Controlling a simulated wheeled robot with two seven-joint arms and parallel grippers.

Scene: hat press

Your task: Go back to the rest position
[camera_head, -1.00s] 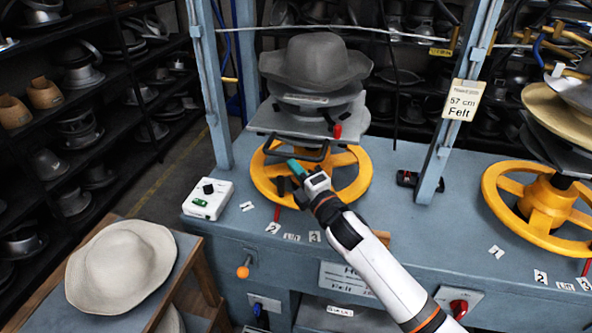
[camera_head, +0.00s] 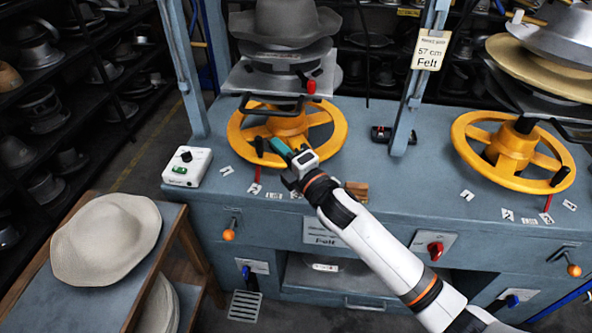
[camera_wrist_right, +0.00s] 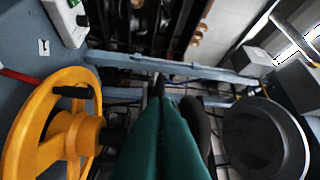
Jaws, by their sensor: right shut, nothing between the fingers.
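My right gripper (camera_head: 282,149) has teal fingers and is at the near edge of the left yellow handwheel (camera_head: 245,150) in the head view. In the right wrist view the teal fingers of the gripper (camera_wrist_right: 162,105) are together with nothing between them. The yellow handwheel (camera_wrist_right: 18,145) is at the left of that view, apart from the fingers. A grey felt hat (camera_head: 285,22) sits on the press above the handwheel. My left gripper is not in view.
A second yellow handwheel (camera_head: 470,158) is on the right. A white control box (camera_head: 187,166) stands on the blue bench (camera_head: 375,185). A pale hat (camera_head: 105,240) lies on a side table at lower left. A blue post (camera_head: 408,120) rises between the presses.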

